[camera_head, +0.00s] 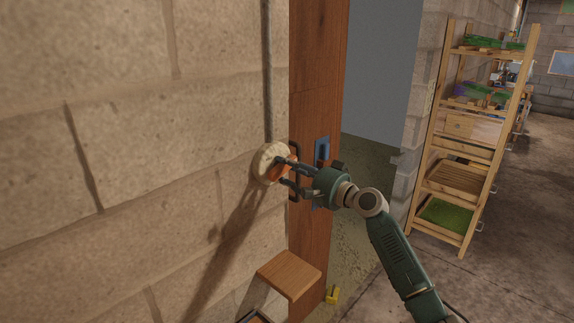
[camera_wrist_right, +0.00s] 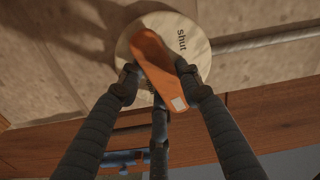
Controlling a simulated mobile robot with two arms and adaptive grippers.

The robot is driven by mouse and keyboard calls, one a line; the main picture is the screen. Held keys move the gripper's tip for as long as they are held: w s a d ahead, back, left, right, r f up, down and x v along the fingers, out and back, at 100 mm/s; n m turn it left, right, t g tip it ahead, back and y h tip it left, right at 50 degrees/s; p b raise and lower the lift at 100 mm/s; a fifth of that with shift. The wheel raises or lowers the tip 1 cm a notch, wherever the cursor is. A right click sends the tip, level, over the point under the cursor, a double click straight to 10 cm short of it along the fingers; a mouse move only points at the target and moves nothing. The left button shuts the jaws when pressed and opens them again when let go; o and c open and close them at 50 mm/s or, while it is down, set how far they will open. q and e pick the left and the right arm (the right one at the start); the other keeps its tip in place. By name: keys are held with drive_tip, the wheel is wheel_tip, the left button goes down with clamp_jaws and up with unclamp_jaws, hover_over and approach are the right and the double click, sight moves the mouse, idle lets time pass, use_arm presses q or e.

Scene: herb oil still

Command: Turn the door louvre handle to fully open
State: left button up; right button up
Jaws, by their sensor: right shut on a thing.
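The louvre handle (camera_head: 275,171) is an orange lever on a pale round dial (camera_head: 262,164) on the block wall. In the right wrist view the lever (camera_wrist_right: 158,66) lies slanted across the dial (camera_wrist_right: 197,42), its white-marked end toward the bottom right. The word "shut" shows on the dial right of the lever's upper part; other lettering at the left is mostly hidden. My right gripper (camera_head: 285,172) is shut on the lever, with fingers on both sides of it in the wrist view (camera_wrist_right: 160,88). My left gripper is not in view.
A brown wooden upright (camera_head: 317,85) with a black pull and blue fittings (camera_head: 322,148) stands just right of the dial. A small wooden ledge (camera_head: 289,272) juts out below. A wooden rack (camera_head: 459,180) with trays stands at the right. A pipe (camera_wrist_right: 265,38) runs beside the dial.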

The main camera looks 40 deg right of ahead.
drive_tip(key=shift+a+m+p, duration=0.1)
drive_tip(key=shift+m+p, duration=0.65)
drive_tip(key=shift+m, duration=0.85)
drive_tip(key=shift+f, duration=0.15)
drive_tip(key=o, duration=1.2)
drive_tip(key=shift+s, duration=0.1)
drive_tip(key=s, duration=0.8)
drive_tip(key=s+d, duration=0.1)
drive_tip(key=s, duration=0.2)
drive_tip(key=shift+s, duration=0.4)
